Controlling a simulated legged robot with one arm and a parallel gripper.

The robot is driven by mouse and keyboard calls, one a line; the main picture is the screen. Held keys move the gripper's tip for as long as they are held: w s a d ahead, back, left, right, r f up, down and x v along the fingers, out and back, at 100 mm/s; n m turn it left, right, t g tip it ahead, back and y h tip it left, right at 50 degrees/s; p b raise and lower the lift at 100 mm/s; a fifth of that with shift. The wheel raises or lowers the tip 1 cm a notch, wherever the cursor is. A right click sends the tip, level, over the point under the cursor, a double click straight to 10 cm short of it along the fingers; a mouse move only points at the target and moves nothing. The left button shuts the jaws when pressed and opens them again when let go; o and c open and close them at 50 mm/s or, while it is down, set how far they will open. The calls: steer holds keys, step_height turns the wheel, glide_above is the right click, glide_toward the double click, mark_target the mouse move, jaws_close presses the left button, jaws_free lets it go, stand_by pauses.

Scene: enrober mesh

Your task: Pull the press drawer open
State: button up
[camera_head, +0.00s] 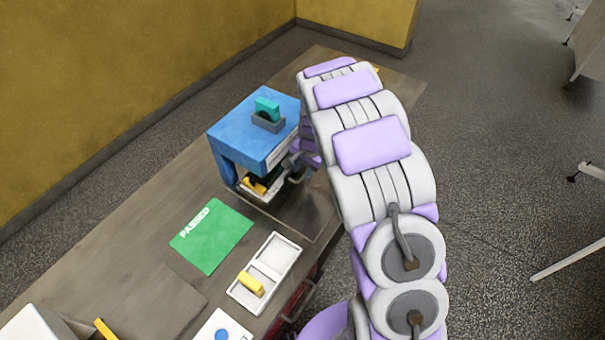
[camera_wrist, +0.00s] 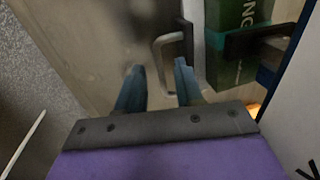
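The blue press (camera_head: 248,132) stands on the table at the upper middle of the head view. Its pale drawer (camera_head: 247,187) shows low in the press opening, with a yellow and black piece in it. My arm hides part of the drawer front. In the wrist view a grey D-shaped handle (camera_wrist: 158,50) lies just beyond my gripper (camera_wrist: 160,68). In the head view my gripper (camera_head: 292,168) is beside the press front, mostly hidden.
A green "PASSED" mat (camera_head: 212,238) and a white two-part tray (camera_head: 281,252) with a yellow piece lie on the table (camera_head: 150,245) in front of the press. A teal handle (camera_head: 267,106) tops the press. A green box (camera_wrist: 232,62) shows right of the handle.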

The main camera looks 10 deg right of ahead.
steer(key=shift+w+f, duration=0.1)
steer(key=shift+f, duration=1.2)
steer(key=shift+c, duration=0.2)
jaws_close()
stand_by(0.4)
